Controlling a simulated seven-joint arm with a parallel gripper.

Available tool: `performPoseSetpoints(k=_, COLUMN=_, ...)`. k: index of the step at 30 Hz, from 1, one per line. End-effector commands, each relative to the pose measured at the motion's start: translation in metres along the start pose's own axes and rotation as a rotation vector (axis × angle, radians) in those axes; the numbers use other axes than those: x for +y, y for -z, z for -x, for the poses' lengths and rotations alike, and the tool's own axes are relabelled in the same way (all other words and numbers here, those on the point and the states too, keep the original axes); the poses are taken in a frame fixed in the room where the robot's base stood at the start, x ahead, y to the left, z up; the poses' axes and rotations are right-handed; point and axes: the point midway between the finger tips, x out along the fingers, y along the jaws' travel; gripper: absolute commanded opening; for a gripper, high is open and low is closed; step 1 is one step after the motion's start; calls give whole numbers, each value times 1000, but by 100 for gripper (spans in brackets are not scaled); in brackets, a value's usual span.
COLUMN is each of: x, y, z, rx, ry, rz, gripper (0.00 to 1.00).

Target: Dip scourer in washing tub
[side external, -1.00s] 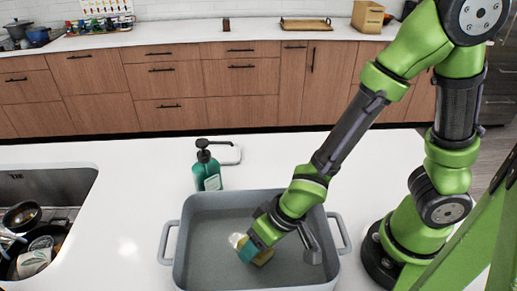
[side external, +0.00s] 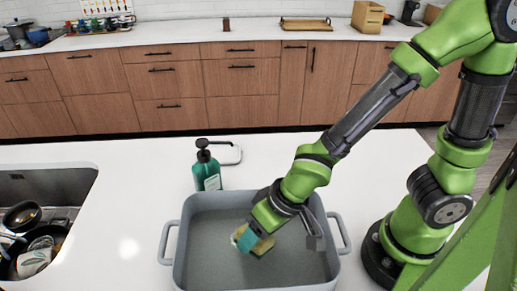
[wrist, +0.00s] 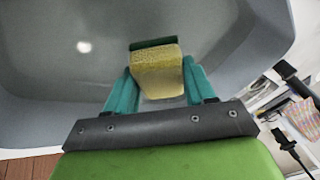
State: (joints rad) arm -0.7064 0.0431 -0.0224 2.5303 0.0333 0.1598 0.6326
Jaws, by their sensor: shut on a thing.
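The scourer (side external: 262,246) is a yellow sponge with a dark green pad. It also shows in the wrist view (wrist: 157,72), held between teal fingers. My gripper (side external: 250,240) is shut on it, inside the outline of the washing tub. The grey washing tub (side external: 190,225) is wide and rectangular, with a handle on each side, and stands on the white counter. Its grey inside also fills much of the wrist view (wrist: 60,50). I cannot tell whether the scourer touches the water or the tub floor.
A green soap bottle (side external: 207,172) with a black pump stands behind the tub, beside a small white dish (side external: 229,154). The sink (side external: 45,190) at the left holds a pan and dishes. The counter (side external: 125,210) between sink and tub is clear.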

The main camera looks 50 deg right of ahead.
Motion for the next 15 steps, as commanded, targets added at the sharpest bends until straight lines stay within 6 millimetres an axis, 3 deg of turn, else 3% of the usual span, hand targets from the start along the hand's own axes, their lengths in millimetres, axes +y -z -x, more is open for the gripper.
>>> performPoseSetpoints(k=15, x=-12, y=14, z=39, rx=3, ry=2, rz=-2, gripper=21)
